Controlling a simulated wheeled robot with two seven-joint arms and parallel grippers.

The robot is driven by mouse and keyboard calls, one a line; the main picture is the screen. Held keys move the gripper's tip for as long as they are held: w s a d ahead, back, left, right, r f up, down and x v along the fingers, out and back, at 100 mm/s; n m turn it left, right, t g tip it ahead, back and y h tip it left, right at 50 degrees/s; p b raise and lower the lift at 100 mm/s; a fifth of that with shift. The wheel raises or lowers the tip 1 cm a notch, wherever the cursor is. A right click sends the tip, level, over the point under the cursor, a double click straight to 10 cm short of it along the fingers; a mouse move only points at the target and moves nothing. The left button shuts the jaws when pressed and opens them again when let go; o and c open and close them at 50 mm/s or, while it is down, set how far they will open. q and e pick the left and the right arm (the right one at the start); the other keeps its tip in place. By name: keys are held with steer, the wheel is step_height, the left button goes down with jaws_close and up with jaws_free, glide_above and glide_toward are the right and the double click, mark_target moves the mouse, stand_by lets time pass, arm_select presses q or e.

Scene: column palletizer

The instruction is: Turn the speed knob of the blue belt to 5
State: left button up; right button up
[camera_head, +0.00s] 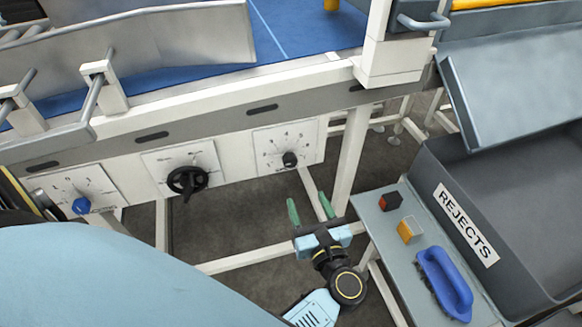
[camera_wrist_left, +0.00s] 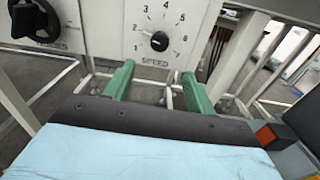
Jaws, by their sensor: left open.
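The blue belt (camera_head: 200,45) runs along the top of the head view. On the frame below it, a white dial plate (camera_head: 270,140) carries a small black knob (camera_head: 290,159). In the left wrist view the plate reads SPEED, with numbers 1 to 7 around the knob (camera_wrist_left: 159,41). Its pale pointer mark seems to face the upper left, near 2. My left gripper (camera_head: 310,206) is open and empty, with green fingers apart, below and in front of the knob and not touching it. My right gripper is not in view.
A black handwheel (camera_head: 187,180) and a blue knob (camera_head: 81,206) sit on plates farther left. At the right are a grey REJECTS bin (camera_head: 500,215) and a shelf with a red-and-black block (camera_head: 390,201), an orange block (camera_head: 410,230) and a blue-handled brush (camera_head: 445,283). A white leg (camera_head: 351,155) stands right of the knob.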

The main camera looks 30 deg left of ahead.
mark_target(291, 164)
arm_select(q)
steer(key=x, duration=1.1)
steer(key=shift+w+a+r+p, duration=0.1)
steer(key=shift+w+a+p, duration=0.1)
steer(key=shift+a+p, duration=0.2)
steer(key=shift+w+a, duration=0.45)
steer(key=shift+a, duration=0.05)
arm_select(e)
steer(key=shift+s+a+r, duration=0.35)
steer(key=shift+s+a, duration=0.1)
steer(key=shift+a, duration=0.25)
arm_select(q)
steer(key=shift+c, duration=0.2)
steer(key=c, duration=0.9)
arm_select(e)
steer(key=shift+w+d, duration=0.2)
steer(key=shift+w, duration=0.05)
